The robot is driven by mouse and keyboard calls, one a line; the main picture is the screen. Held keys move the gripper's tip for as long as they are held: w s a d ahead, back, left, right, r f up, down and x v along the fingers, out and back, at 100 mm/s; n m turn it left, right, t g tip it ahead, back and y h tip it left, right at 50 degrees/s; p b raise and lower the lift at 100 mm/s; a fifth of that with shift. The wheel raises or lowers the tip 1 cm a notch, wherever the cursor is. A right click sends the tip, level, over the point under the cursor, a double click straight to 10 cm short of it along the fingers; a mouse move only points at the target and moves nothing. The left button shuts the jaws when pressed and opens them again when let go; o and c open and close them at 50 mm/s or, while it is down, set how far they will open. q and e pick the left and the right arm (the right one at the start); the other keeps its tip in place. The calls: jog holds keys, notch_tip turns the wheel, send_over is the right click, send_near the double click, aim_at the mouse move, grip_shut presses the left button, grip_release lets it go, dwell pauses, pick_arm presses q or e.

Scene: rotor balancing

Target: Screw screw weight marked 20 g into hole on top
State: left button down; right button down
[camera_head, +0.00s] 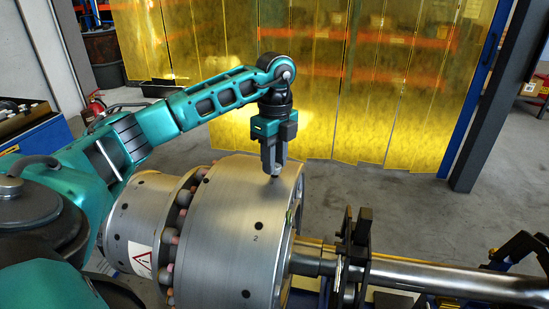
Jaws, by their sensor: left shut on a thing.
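My left gripper (275,174) points straight down over the top of the large steel rotor (225,220). Its jaws are shut on a small screw weight, mostly hidden between the fingertips. The fingertips are at or just above the rotor's upper surface; I cannot tell if the weight touches or sits in a hole. The mark on the weight is not readable. Dark holes show around the rotor's rim, one (259,226) near a number 2 and another (246,294) lower down. The hole at the top is hidden by the gripper. My right gripper is not in view.
The rotor's shaft (420,274) runs right through a dark bearing stand (357,250). A yellow strip curtain (390,80) hangs behind. A blue workbench (35,140) stands at the left. Grey floor (400,205) is clear behind the shaft.

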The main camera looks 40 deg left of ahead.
pick_arm(q)
jog(key=shift+n, duration=0.3)
jog(key=shift+n, duration=0.7)
jog(key=shift+s+a+f, duration=0.1)
jog(key=shift+f, duration=0.4)
dwell(0.8)
